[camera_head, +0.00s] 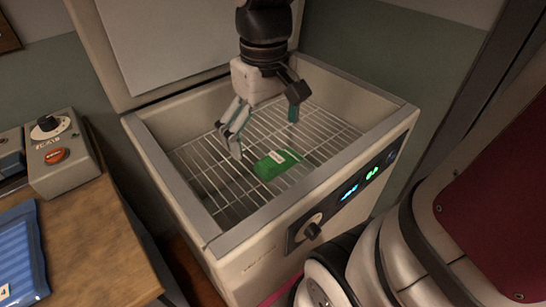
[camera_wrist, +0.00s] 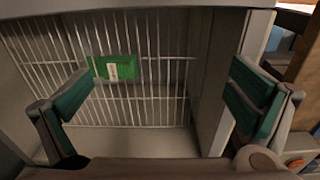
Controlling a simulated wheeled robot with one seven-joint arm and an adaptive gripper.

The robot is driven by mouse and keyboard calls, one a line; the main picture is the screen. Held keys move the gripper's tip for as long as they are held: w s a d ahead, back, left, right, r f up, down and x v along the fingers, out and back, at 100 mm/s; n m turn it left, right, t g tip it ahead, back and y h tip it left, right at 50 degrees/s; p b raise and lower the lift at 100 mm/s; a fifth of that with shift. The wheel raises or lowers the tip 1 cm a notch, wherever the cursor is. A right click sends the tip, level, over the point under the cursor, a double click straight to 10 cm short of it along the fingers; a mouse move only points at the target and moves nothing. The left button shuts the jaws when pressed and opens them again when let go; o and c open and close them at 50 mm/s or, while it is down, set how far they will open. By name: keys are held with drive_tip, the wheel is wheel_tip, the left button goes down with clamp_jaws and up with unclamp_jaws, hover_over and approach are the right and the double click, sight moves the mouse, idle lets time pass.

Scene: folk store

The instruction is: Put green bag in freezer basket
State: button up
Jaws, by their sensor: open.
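The green bag (camera_head: 276,164) with a pale label lies on the wire rack of the freezer basket (camera_head: 212,182) inside the open freezer. It also shows in the wrist view (camera_wrist: 117,68), lying on the wire bars. My gripper (camera_head: 264,130) is open, with its fingers spread apart over the basket. In the wrist view the two green-padded fingers (camera_wrist: 160,105) stand wide apart with nothing between them. The bag lies beyond the fingertips and appears apart from them.
The freezer's rim (camera_head: 368,142) surrounds the basket, and its raised lid (camera_head: 165,40) stands behind. A wooden table (camera_head: 85,245) at the left holds a blue bag (camera_head: 20,255) and a control box with a red button (camera_head: 62,160). Most of the rack is bare.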

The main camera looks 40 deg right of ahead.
drive_tip(key=s+a+r, duration=0.1)
drive_tip(key=s+a, duration=0.1)
drive_tip(key=s, duration=0.5)
drive_tip(key=s+a+r, duration=0.1)
drive_tip(key=s+a, duration=0.2)
drive_tip(key=s, duration=0.5)
wheel_tip(320, 180, up, 20)
drive_tip(key=t+p, duration=0.3)
drive_tip(key=p, duration=1.5)
drive_tip(key=shift+a+r+t+p, duration=0.2)
drive_tip(key=shift+t+p, duration=0.1)
drive_tip(key=shift+t, duration=0.1)
